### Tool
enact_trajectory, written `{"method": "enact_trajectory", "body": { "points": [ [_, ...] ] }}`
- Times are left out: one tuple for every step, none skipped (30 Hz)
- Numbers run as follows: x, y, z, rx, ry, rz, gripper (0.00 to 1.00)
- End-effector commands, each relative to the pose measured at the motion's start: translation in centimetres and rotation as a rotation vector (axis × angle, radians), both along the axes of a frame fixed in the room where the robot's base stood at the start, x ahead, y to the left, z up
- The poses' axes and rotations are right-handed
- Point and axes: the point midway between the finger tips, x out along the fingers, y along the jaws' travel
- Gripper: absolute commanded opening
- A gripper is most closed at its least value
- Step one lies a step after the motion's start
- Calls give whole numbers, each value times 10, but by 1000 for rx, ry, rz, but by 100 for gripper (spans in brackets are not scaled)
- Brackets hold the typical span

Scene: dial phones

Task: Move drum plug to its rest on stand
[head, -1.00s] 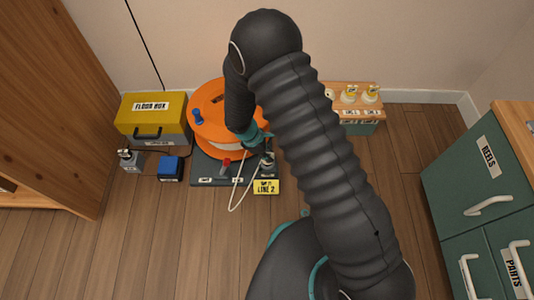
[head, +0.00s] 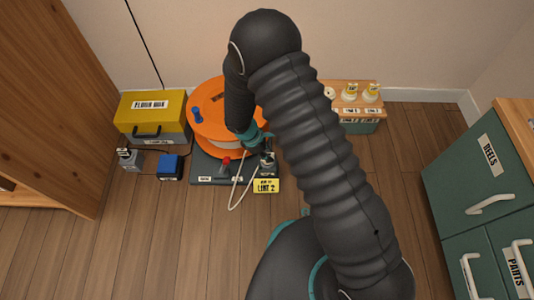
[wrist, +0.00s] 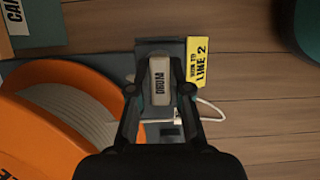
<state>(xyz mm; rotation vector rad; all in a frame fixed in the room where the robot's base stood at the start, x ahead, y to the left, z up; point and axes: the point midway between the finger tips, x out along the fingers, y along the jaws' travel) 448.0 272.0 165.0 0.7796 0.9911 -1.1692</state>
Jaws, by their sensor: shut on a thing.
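My gripper (wrist: 159,98) is shut on the drum plug (wrist: 160,80), a pale block marked DRUM with a white cord, in the wrist view. In the head view my gripper (head: 266,158) is over the right part of the dark stand (head: 210,172), beside the yellow LINE 2 tag (head: 266,186). The tag also shows in the wrist view (wrist: 197,62). The orange cable drum (head: 215,120) stands behind the stand, partly hidden by my arm. The fingers and plug cover the rest, so I cannot tell whether the plug touches it.
A yellow floor box (head: 150,110), a blue box (head: 170,166) and a small grey box (head: 130,160) stand to the left. Green drawers (head: 485,200) stand at the right. The front floor is clear.

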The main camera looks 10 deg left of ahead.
Motion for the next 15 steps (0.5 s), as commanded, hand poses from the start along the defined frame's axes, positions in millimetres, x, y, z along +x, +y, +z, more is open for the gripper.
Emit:
{"method": "enact_trajectory", "body": {
  "points": [
    [0,0,-2,0,0,0,0],
    [0,0,-2,0,0,0,0],
    [0,0,-3,0,0,0,0],
    [0,0,-3,0,0,0,0],
    [0,0,-4,0,0,0,0],
    [0,0,-5,0,0,0,0],
    [0,0,-5,0,0,0,0],
    [0,0,-6,0,0,0,0],
    [0,0,-5,0,0,0,23],
    [0,0,-5,0,0,0,30],
    [0,0,-5,0,0,0,38],
    [0,0,-5,0,0,0,47],
    [0,0,-5,0,0,0,47],
    [0,0,-5,0,0,0,47],
    [0,0,-5,0,0,0,47]
  ]
}}
